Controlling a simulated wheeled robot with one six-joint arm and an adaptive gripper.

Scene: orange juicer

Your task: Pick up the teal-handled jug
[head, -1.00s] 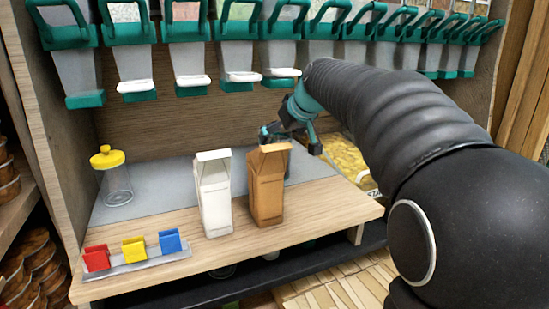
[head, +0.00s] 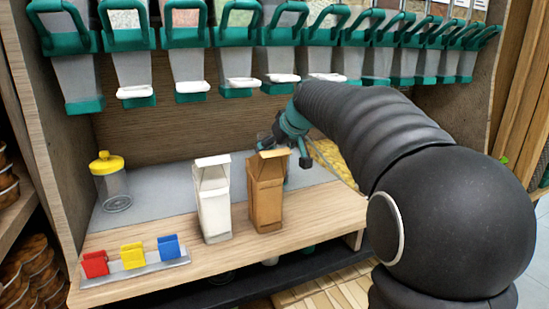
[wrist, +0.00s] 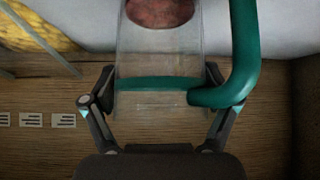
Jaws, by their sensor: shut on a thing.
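A clear jug (wrist: 158,60) with a teal handle (wrist: 243,55) and a teal band fills the upper middle of the wrist view. Something reddish shows through its far end. My gripper (wrist: 160,100) is shut on the jug, one finger on each side of its body, with the handle on the right. In the head view my gripper (head: 283,138) is at the back of the counter, partly behind the brown carton. The held jug cannot be clearly seen there.
A white carton (head: 213,205) and a brown carton (head: 267,200) stand on the wooden counter (head: 325,208), close in front of my gripper. A yellow-lidded jar (head: 112,185) is at left. Colored clips (head: 133,255) sit front left. Teal-trimmed dispensers (head: 190,60) hang overhead.

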